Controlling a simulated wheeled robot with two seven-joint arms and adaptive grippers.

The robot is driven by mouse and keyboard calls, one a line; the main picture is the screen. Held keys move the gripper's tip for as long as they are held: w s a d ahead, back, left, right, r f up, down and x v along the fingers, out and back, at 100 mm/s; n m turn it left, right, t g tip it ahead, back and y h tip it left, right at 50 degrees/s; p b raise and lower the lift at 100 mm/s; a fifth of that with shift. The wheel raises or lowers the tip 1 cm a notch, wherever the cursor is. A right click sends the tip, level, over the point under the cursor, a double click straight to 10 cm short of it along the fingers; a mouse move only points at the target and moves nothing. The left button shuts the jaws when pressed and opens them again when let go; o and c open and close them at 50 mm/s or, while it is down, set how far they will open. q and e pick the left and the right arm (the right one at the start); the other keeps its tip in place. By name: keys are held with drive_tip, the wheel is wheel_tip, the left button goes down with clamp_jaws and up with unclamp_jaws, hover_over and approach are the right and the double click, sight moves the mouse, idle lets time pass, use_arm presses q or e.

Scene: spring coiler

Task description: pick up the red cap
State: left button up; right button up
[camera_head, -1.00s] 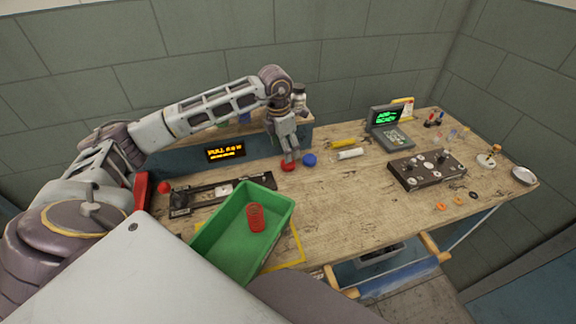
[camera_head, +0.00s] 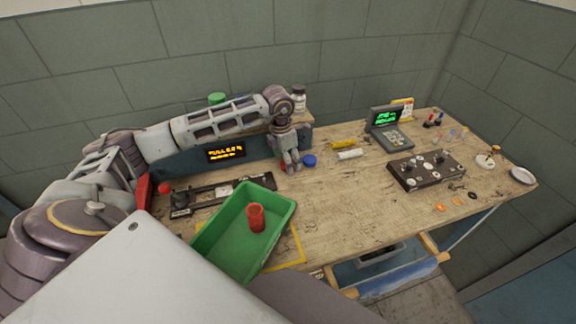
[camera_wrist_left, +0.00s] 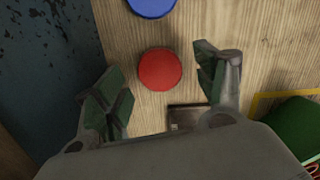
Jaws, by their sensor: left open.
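The red cap (camera_wrist_left: 160,69) lies flat on the wooden workbench (camera_head: 340,200). In the left wrist view it sits between the two spread fingers of my left gripper (camera_wrist_left: 162,78), with a gap on each side. In the head view my left gripper (camera_head: 290,168) is low over the bench at the cap, and the fingers hide most of the cap. The left gripper is open and holds nothing. My right gripper is not in view.
A blue cap (camera_head: 309,160) lies close beside the red one. A green bin (camera_head: 212,228) with a red coil (camera_head: 256,217) stands nearer. A blue-grey shelf unit (camera_head: 190,156) with an amber display is behind the arm. The bench right of the blue cap is fairly clear.

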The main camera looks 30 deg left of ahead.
use_arm(q)
drive_tip(key=shift+w+f, duration=0.1)
drive_tip(key=shift+f, duration=0.75)
